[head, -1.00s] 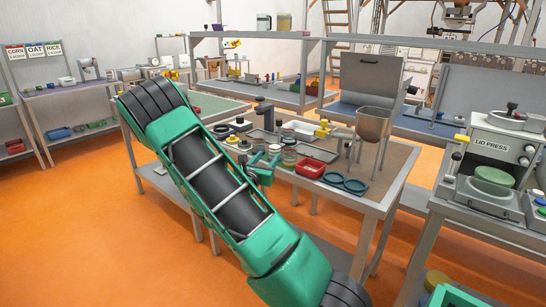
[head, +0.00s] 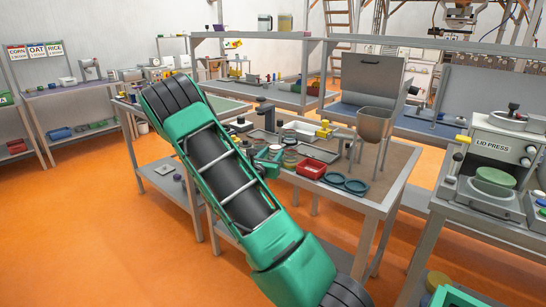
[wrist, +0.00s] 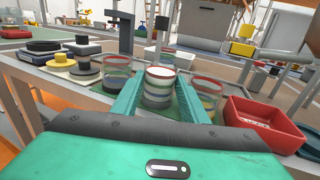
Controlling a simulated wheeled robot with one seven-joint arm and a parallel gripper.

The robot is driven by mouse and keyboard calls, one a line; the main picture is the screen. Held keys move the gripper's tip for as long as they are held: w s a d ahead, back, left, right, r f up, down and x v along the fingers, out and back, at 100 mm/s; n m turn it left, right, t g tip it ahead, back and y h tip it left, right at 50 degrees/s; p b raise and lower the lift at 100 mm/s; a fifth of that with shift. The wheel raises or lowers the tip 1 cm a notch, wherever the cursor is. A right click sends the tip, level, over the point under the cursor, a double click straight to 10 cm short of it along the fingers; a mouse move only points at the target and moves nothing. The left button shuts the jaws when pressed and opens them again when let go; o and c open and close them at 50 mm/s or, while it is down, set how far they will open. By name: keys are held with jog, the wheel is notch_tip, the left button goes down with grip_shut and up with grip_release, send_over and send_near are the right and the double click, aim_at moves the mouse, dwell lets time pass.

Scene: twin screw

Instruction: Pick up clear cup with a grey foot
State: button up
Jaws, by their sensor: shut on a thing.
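In the wrist view, a clear cup with a red rim and grey lower bands (wrist: 159,84) stands upright between the two teal fingers of my gripper (wrist: 158,98). My gripper is shut on it. The fingers hide parts of its sides, and I cannot tell whether its base touches the table. Similar clear cups stand on either side, one at left (wrist: 117,76) and one at right (wrist: 207,90). In the head view my arm hides much of this area.
A red tray (wrist: 262,124) lies close at right; it also shows in the head view (head: 311,169). Yellow-and-black round pieces (wrist: 87,68) stand at left. A dark post (wrist: 125,30) rises behind the cups. A hopper on legs (head: 374,124) stands at the table's right.

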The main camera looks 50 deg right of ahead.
jog(key=shift+r, duration=0.1)
jog(key=shift+r, duration=0.55)
notch_tip(320, 180, up, 3)
jog(key=shift+r, duration=0.1)
jog(key=a+r, duration=0.6)
jog(key=a, duration=0.5)
jog(key=s+d+r+m+g, duration=0.3)
jog(key=s+d+r+m, duration=0.1)
jog(key=s+d, duration=0.4)
jog(key=s+d+r+m+g, duration=0.2)
jog(key=s+d+r+m, duration=0.3)
jog(key=s+d, duration=0.4)
jog(key=s+d+r+m+g, duration=0.3)
jog(key=s+d+r, duration=0.3)
jog(key=d, duration=0.5)
jog(key=shift+s+r+m+g+h, duration=0.35)
jog(key=shift+s+m, duration=0.45)
jog(key=shift+s, duration=0.35)
